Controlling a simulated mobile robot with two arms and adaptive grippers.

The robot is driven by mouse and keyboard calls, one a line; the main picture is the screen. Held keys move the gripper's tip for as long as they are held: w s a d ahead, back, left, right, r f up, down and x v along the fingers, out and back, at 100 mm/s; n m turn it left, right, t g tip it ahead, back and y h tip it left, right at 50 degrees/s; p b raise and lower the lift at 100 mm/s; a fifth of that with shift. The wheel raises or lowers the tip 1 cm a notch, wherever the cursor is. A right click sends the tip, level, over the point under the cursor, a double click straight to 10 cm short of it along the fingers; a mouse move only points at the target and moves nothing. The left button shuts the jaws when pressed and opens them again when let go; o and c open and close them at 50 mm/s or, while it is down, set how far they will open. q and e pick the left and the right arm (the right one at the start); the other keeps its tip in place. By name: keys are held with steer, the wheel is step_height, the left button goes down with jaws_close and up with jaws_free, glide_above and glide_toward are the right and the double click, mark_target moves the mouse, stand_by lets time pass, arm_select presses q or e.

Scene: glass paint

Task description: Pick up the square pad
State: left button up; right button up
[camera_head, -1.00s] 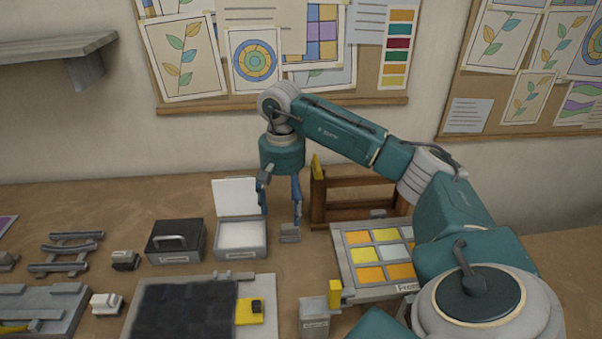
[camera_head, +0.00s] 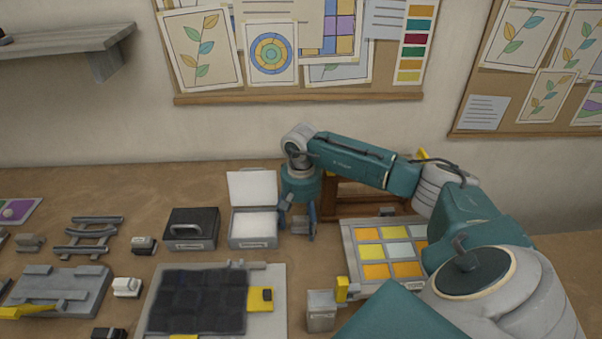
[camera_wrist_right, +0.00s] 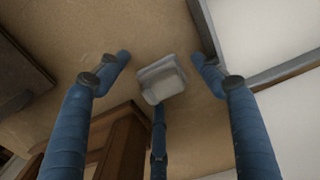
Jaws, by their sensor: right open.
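A small pale grey square block (camera_wrist_right: 162,80), likely the square pad, lies on the table in the right wrist view. It sits between the finger ends of my right gripper (camera_wrist_right: 162,62), apart from the two side fingers; a third finger ends close to its lower edge, and I cannot tell whether they touch. In the head view my right gripper (camera_head: 297,218) points down right of the open white box, open and low over the table. There its fingers largely hide the block. My left gripper is not in view.
The open white box (camera_head: 253,241) stands close on the gripper's left, with a black handled case (camera_head: 191,246) beyond it. A brown wooden rack (camera_head: 362,205) stands right behind. A framed tray of coloured panes (camera_head: 352,262) lies to the right. A dark gridded pad (camera_head: 197,302) lies in front.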

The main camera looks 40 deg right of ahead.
steer(key=shift+f, duration=0.1)
steer(key=shift+c, duration=1)
steer(key=c, duration=1.1)
steer(key=shift+c, duration=0.2)
step_height(320, 180, up, 11)
steer(key=b, duration=0.4)
step_height(320, 180, up, 8)
glide_above(300, 219)
steer(key=shift+s+d+r, duration=0.1)
steer(key=shift+s+r, duration=0.05)
steer(key=shift+r, duration=0.4)
